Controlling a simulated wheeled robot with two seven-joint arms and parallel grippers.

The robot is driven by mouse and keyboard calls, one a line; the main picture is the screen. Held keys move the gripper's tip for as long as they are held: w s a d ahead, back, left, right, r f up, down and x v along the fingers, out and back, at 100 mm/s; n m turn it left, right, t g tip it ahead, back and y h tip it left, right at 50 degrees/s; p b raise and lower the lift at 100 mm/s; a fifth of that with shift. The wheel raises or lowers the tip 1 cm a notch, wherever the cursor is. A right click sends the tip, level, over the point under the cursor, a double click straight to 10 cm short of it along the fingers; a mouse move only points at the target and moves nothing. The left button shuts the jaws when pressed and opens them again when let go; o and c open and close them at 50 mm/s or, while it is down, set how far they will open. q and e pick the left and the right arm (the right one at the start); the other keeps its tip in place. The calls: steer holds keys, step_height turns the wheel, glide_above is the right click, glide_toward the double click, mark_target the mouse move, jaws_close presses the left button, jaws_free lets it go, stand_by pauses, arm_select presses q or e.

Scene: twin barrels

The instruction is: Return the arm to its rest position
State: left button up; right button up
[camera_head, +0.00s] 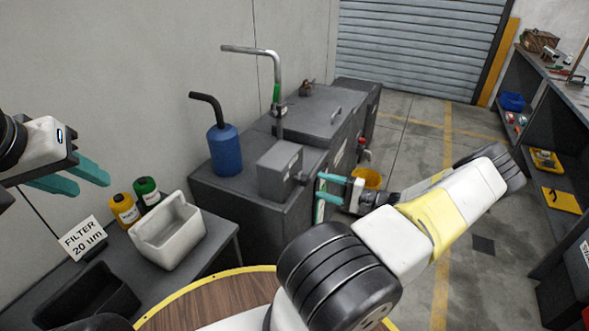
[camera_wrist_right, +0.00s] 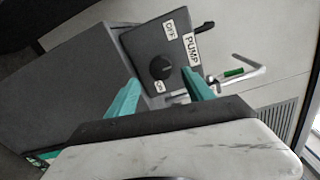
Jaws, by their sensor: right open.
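My right arm reaches in from the lower right in the head view. Its gripper (camera_head: 322,188) has teal fingers spread apart with nothing between them. It is just right of the grey pump control box (camera_head: 279,171). In the right wrist view the box face (camera_wrist_right: 150,40) shows a black round knob (camera_wrist_right: 161,68) and labels reading OFF, PUMP and one that seems to read ON. The fingers of the right gripper (camera_wrist_right: 163,92) are on either side below the knob, apparently apart from it. My left gripper (camera_head: 82,177) is open and empty at the left, above the bench.
A blue canister (camera_head: 225,152) and a bent metal pipe (camera_head: 276,70) stand by the box. A white caddy (camera_head: 168,235), yellow bottle (camera_head: 124,211), green bottle (camera_head: 147,193) and FILTER sign (camera_head: 83,238) are on the left bench. A round wooden top (camera_head: 215,302) is in front. A yellow bucket (camera_head: 368,177) stands behind the right gripper.

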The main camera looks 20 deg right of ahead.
steer(key=shift+s+d, duration=0.35)
steer(key=shift+s, duration=0.1)
steer(key=s+a+r+n+g+h, duration=0.1)
steer(key=a+r+n+g+h, duration=0.1)
steer(key=a+r+n+g, duration=0.55)
steer(key=s+a+r+n+g+h, duration=0.2)
steer(key=a+r+g, duration=0.3)
steer(key=a+r, duration=0.65)
steer(key=s+a+r+n+t+h, duration=0.1)
steer(key=s+a+r, duration=0.3)
steer(key=s+r, duration=0.4)
steer(key=s+a+r+n+t+h, duration=0.1)
steer(key=s+a+r+t+h, duration=0.3)
steer(key=s+r, duration=0.4)
steer(key=shift+s+a+r+n, duration=0.15)
steer(key=shift+r+n, duration=0.2)
steer(key=shift+r, duration=0.55)
